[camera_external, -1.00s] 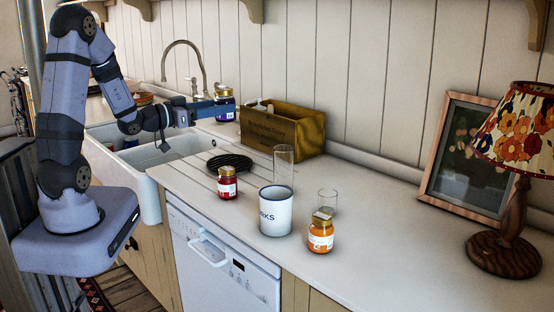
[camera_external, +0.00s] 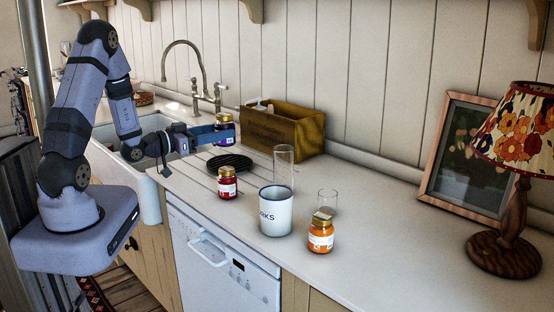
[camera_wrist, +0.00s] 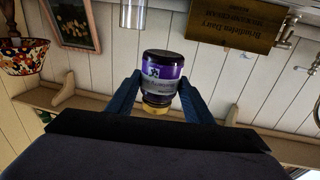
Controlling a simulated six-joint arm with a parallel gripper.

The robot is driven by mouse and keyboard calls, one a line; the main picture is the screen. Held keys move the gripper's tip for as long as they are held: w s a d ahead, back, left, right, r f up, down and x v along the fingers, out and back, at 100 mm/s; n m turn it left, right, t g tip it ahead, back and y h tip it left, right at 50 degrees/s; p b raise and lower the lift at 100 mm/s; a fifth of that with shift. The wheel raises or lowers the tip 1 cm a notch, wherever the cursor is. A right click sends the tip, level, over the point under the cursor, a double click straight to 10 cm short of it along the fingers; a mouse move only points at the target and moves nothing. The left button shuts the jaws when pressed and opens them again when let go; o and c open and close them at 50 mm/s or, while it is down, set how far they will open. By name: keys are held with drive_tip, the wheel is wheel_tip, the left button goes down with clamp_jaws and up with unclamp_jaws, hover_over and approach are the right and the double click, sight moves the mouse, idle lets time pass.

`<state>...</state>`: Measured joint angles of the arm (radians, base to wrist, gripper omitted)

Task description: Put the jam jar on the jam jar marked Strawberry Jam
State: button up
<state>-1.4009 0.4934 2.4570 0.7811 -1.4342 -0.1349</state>
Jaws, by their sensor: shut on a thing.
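A jam jar with a purple label and gold lid (camera_external: 223,131) is held in my gripper (camera_external: 214,134), above the counter near the black round trivet. In the wrist view the same jar (camera_wrist: 161,78) sits between the two blue fingers of my gripper (camera_wrist: 160,90), which are shut on it. The red jam jar (camera_external: 227,185) with a white label and gold lid stands upright on the counter, below and in front of the held jar. The lettering on its label is too small to read. An orange jam jar (camera_external: 321,234) stands farther right by the counter's front edge.
A black trivet (camera_external: 229,162) lies behind the red jar. A white enamel mug (camera_external: 276,212), a tall glass (camera_external: 284,165) and a short glass (camera_external: 328,200) stand to its right. A wooden crate (camera_external: 290,132) is behind.

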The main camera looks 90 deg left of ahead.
drive_tip(key=shift+f+p, duration=0.5)
drive_tip(key=shift+f, duration=3.25)
drive_tip(key=shift+f, duration=0.15)
drive_tip(key=o, duration=1.4)
drive_tip(key=shift+s, duration=0.1)
drive_tip(key=b+v, duration=0.3)
drive_tip(key=v, duration=0.4)
drive_tip(key=shift+s+d, duration=0.1)
drive_tip(key=shift+d, duration=0.05)
